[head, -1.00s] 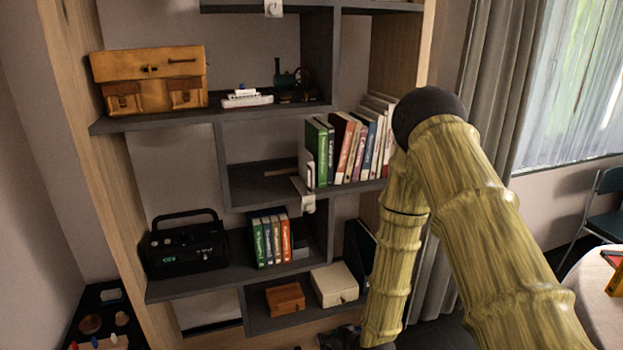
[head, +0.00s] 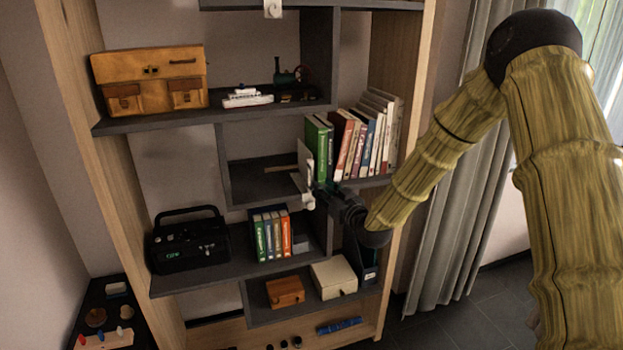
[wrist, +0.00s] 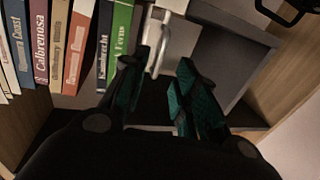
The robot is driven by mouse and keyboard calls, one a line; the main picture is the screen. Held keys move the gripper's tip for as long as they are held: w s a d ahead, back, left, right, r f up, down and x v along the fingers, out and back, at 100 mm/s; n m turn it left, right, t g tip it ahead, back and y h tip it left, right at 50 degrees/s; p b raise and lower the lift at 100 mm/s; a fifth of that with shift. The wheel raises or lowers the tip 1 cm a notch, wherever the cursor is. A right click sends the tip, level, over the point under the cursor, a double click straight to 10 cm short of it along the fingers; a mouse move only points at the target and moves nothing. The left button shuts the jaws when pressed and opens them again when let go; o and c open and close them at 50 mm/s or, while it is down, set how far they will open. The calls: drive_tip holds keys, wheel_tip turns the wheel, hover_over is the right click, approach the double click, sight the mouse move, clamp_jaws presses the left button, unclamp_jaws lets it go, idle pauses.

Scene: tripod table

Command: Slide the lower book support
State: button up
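The lower book support (head: 306,166) is a pale upright plate at the left end of a row of books on the middle shelf, with a white handle (head: 308,200) at the shelf's front edge. In the wrist view the white handle (wrist: 160,52) shows between and just beyond my fingertips. My gripper (head: 322,190) is at the shelf front, close beside the handle on its right in the head view. In the wrist view my gripper (wrist: 157,72) is open, its two green-padded fingers apart on either side of the handle. I cannot tell whether either finger touches it.
Several books (head: 355,145) stand right of the support; the shelf (head: 262,182) to its left is mostly bare. Above are a leather bag (head: 150,82) and a toy ship (head: 247,97). Below are a black radio (head: 188,240), more books (head: 271,236) and boxes (head: 334,278).

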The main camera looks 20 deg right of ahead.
sight(311, 186)
drive_tip(key=p+x, duration=0.2)
drive_tip(key=x, duration=0.5)
drive_tip(key=shift+w+a, duration=0.1)
drive_tip(key=shift+w, duration=0.25)
clamp_jaws()
